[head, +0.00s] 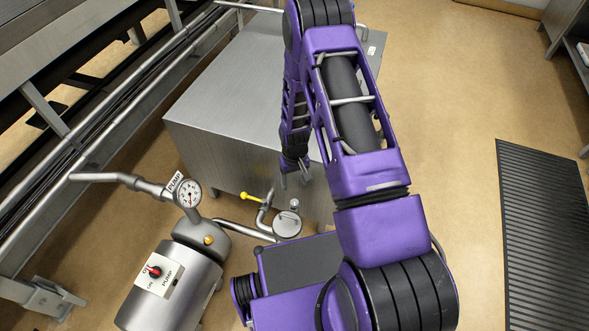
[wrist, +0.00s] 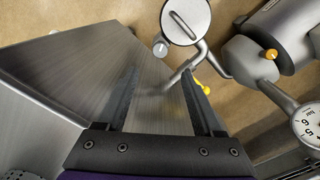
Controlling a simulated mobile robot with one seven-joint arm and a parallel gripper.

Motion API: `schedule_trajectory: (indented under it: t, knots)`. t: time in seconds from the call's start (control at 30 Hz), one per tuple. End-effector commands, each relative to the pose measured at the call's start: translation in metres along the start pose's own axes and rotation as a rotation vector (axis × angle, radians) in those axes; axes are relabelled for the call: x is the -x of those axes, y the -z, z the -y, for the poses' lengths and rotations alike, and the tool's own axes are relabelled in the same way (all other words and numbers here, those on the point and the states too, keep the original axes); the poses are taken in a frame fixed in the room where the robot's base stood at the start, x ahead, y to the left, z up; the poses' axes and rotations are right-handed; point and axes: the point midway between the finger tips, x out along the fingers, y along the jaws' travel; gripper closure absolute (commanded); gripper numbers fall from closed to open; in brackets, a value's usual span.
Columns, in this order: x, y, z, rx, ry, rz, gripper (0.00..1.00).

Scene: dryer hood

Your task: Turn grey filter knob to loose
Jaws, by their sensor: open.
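A small grey knob (head: 294,203) sits at the edge of the round steel filter lid (head: 288,222). I take it to be the filter knob. In the wrist view the knob (wrist: 160,48) shows beyond my fingertips, left of the lid (wrist: 186,18) with its bar handle. My gripper (head: 297,176) points down over the near edge of the steel cabinet, just behind the knob. It is open and empty, and its two fingers (wrist: 159,76) are spread apart, not touching the knob. The knob's loose or tight markings cannot be read.
A yellow-handled valve (head: 250,196) stands left of the filter and shows close to my right finger in the wrist view (wrist: 203,86). The pump (head: 174,285) with its red switch and a gauge (head: 188,194) are left. The steel cabinet (head: 215,125) lies behind; open floor is right.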

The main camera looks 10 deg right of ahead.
Motion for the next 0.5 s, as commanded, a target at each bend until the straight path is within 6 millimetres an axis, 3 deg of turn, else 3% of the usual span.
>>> schedule_trajectory:
  t: [0.03, 0.2, 0.5]
  knots:
    - [0.014, 0.001, 0.000, -0.001, 0.000, -0.003, 0.31]
    - [0.041, 0.001, 0.000, -0.001, 0.000, -0.001, 0.31]
    - [0.055, -0.001, 0.000, -0.001, 0.000, 0.002, 0.31]
